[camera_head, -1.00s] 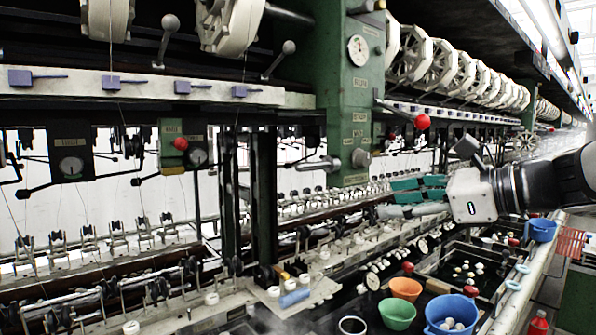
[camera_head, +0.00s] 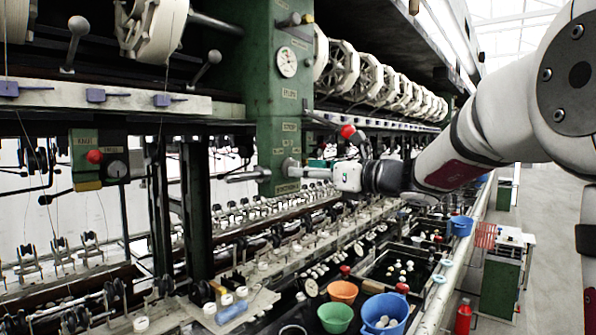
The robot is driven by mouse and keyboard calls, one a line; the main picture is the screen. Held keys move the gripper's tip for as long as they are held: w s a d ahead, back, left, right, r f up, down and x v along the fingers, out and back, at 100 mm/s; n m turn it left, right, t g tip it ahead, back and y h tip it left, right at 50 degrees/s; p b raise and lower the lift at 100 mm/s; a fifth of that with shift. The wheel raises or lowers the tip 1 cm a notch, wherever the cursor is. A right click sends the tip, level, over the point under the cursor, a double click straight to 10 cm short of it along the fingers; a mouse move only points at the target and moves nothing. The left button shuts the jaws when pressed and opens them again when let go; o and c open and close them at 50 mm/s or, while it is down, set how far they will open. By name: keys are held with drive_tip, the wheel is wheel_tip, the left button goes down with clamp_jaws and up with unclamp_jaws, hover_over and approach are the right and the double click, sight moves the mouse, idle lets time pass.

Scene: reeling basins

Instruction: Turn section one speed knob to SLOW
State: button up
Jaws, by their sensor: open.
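A round grey knob (camera_head: 291,166) sits low on the face of the green machine post (camera_head: 277,105), among small plates too small to read. Another dial or knob (camera_head: 116,169) is on the dark box at left, beside a red button (camera_head: 94,156). I cannot read which is marked section one or SLOW. My gripper (camera_head: 313,169) is open and points left, close to the right of the post knob. Its fingers are small and partly blend into the machine behind, and I cannot tell whether they touch the knob.
A lever with a red ball (camera_head: 347,131) sticks out just above my gripper. A grey horizontal handle (camera_head: 248,175) projects left of the post. Below are the basins and orange (camera_head: 343,291), green (camera_head: 335,317) and blue (camera_head: 384,313) bowls.

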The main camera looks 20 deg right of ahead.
drive_tip(key=shift+x, duration=1.3)
drive_tip(key=shift+c, duration=0.5)
drive_tip(key=c, duration=1)
drive_tip(key=shift+c, duration=0.2)
drive_tip(key=n+b, duration=0.9)
drive_tip(key=b, duration=0.1)
drive_tip(key=shift+r, duration=0.25)
